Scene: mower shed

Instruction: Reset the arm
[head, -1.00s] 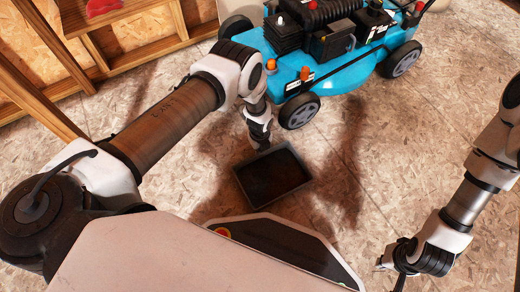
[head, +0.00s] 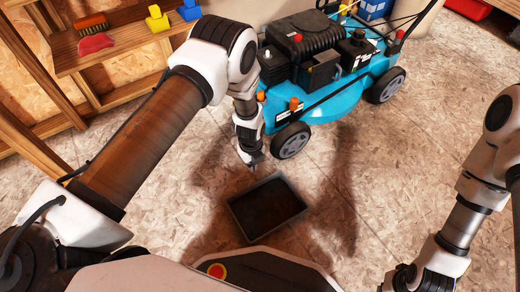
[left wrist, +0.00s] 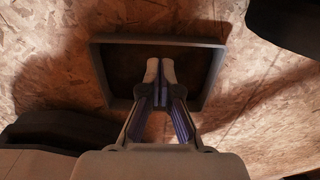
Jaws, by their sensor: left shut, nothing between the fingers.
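My left gripper (head: 251,160) points down just behind a dark shallow tray (head: 237,219) on the floor, in the head view. In the left wrist view the left gripper (left wrist: 159,72) is shut and empty, its fingertips in front of the tray (left wrist: 217,75). The tray looks empty. My right gripper (head: 392,284) is at the bottom right edge of the head view, partly cut off, and its fingers do not show clearly.
A blue lawn mower (head: 330,95) stands close behind my left gripper. A wooden shelf (head: 130,36) at the upper left holds a brush (head: 91,22), a red item (head: 96,43) and yellow and blue pieces. The floor between the tray and my right arm is clear.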

